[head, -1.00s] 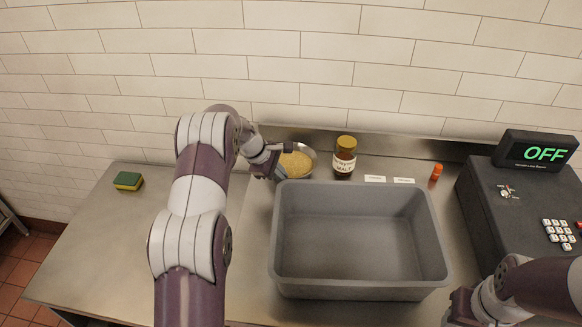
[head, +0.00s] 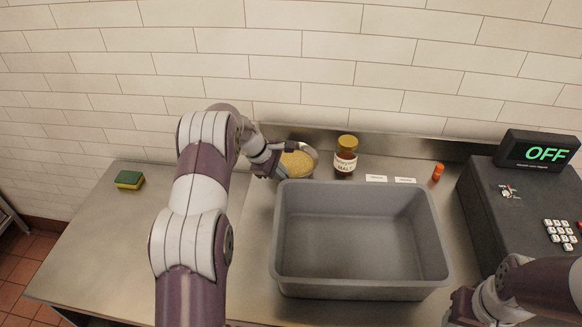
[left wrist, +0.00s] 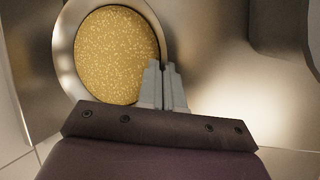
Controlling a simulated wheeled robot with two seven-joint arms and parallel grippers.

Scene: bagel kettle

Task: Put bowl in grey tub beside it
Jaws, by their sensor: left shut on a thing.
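The bowl (head: 313,155) is metal, holds a yellow-tan grainy fill, and stands at the back of the counter behind the tub's left rear corner. It also shows in the left wrist view (left wrist: 68,52). My left gripper (head: 279,170) is at the bowl's left front side; in the left wrist view its fingers (left wrist: 164,82) are close together, shut on the bowl's rim. The grey tub (head: 360,291) is a large empty rectangular bin in front of and to the right of the bowl. My right gripper is at the bottom right, its fingers not shown.
A malt jar (head: 345,157) with a yellow lid stands right of the bowl. Two white labels (head: 390,179) and a small orange bottle (head: 437,172) are behind the tub. A dark machine (head: 520,210) reading OFF stands at right. A sponge (head: 129,180) lies on the clear left counter.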

